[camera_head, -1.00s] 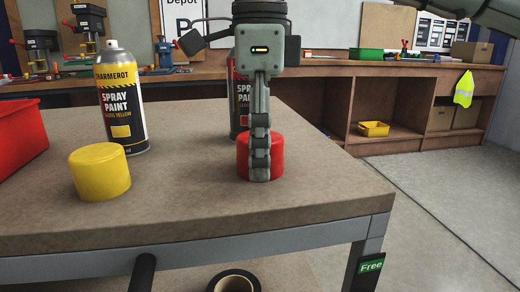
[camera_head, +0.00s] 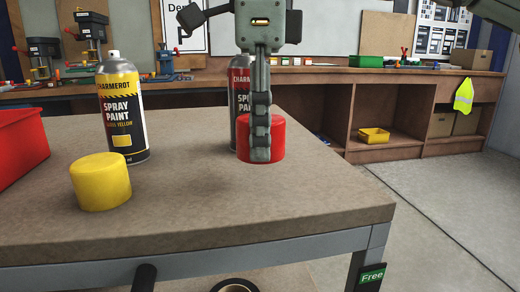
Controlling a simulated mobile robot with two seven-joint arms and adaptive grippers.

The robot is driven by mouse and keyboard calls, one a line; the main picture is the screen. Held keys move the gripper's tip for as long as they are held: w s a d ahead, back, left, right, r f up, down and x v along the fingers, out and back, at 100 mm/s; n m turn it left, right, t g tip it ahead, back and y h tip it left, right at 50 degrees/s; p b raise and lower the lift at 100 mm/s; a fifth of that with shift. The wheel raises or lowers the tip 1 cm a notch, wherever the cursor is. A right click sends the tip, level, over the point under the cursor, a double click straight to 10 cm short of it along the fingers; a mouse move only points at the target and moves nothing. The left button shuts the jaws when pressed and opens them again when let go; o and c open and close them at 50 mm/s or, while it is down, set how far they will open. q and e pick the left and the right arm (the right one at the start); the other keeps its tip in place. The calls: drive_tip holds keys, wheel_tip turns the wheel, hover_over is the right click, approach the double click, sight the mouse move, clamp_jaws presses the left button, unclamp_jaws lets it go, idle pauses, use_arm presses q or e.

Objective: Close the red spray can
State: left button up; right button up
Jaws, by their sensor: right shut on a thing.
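A red cap (camera_head: 277,138) is in the grip of my right gripper (camera_head: 261,148) near the right side of the table. One finger covers the cap's middle, and the cap appears to be held slightly above the tabletop. The red spray can (camera_head: 239,112) stands upright just behind the cap and gripper, which hide much of it, including its top.
A yellow spray can (camera_head: 124,115) without a cap stands on the table (camera_head: 200,200), with a yellow cap (camera_head: 100,182) in front of it. A red bin (camera_head: 18,145) is at the left edge. The table's front right is clear.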

use_arm(q)
drive_tip(key=shift+w+d+f+p, duration=0.15)
drive_tip(key=shift+f+p, duration=0.4)
drive_tip(key=shift+f, duration=1.15)
use_arm(e)
drive_tip(key=s+a+r, duration=0.4)
drive_tip(key=a+r, duration=0.3)
drive_tip(key=a, duration=0.4)
drive_tip(key=shift+s, duration=0.2)
drive_tip(key=shift+d, duration=0.15)
